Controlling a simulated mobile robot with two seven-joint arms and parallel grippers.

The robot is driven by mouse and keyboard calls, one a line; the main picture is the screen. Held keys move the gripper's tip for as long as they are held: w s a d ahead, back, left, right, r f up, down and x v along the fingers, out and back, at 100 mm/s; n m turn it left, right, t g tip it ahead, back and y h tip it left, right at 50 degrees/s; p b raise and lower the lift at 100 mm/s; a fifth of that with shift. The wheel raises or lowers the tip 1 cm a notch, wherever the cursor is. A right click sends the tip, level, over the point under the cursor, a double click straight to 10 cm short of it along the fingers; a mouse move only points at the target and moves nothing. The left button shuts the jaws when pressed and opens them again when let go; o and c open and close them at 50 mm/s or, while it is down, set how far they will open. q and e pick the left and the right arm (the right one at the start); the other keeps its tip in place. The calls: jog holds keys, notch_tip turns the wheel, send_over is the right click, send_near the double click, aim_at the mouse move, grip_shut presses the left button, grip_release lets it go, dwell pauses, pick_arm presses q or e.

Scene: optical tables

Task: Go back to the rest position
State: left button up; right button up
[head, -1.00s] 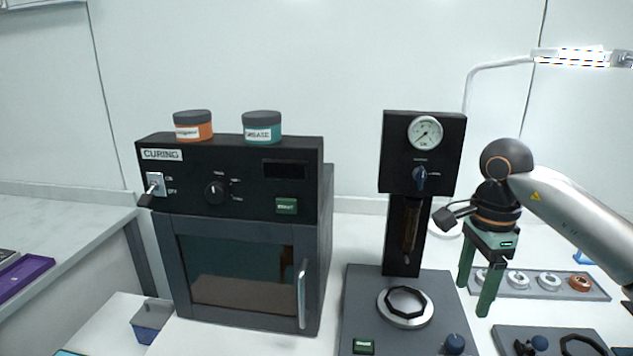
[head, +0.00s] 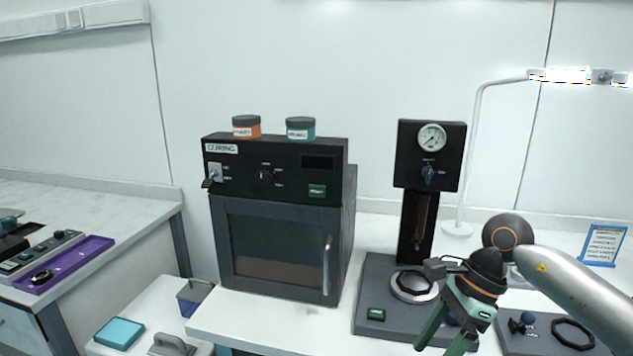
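My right gripper (head: 440,338) has green fingers pointing down and to the left, in front of the pressing station's base. Its two fingers stand apart with nothing seen between them, so it is open. My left gripper is not in the head view. The black curing oven (head: 272,245) stands left of the gripper with its door closed. The pressing station (head: 430,155) with a round gauge stands behind the gripper, and the gripper hides part of its base.
Two jars, orange (head: 246,127) and teal (head: 300,129), stand on the oven. A purple tray (head: 62,266) lies on the left table. A teal block (head: 119,333) and a small bin (head: 194,297) are at lower left. A lamp (head: 482,150) and a blue-framed sign (head: 603,246) stand at right.

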jog(key=s+a+r+m+t+y+p, duration=0.1)
jog(key=s+a+r+m+t+y, duration=0.1)
jog(key=a+m+y, duration=0.6)
jog(key=s+a+r+m+t+y+p, duration=0.2)
jog(key=s+a+m+y, duration=0.1)
jog(key=a+m+y, duration=0.6)
jog(key=w+d+f+m+t+h+p, duration=0.1)
jog(key=d+f+m+t+h, duration=0.5)
jog(key=m, duration=0.6)
jog(key=w+d+f+m+t+h+p, duration=0.1)
jog(key=d+f+m+t+h, duration=0.2)
jog(key=f+m+t+h, duration=0.7)
jog(key=s+d+f+m+g+h, duration=0.1)
jog(key=s+d+f+m+g, duration=0.1)
jog(key=s+f+m+g, duration=0.1)
jog(key=s+d+f+m+g+h, duration=0.1)
jog(key=s+d+f+m+g, duration=0.1)
jog(key=s+f+m, duration=0.3)
jog(key=s+d+f+m+g+h+p, duration=0.1)
jog(key=s+d+f+m+g, duration=0.2)
jog(key=s, duration=0.4)
notch_tip(320, 180, down, 3)
jog(key=shift+s+r+m+g, duration=0.2)
jog(key=shift+s+m+g, duration=0.1)
jog(key=shift+m+g, duration=0.6)
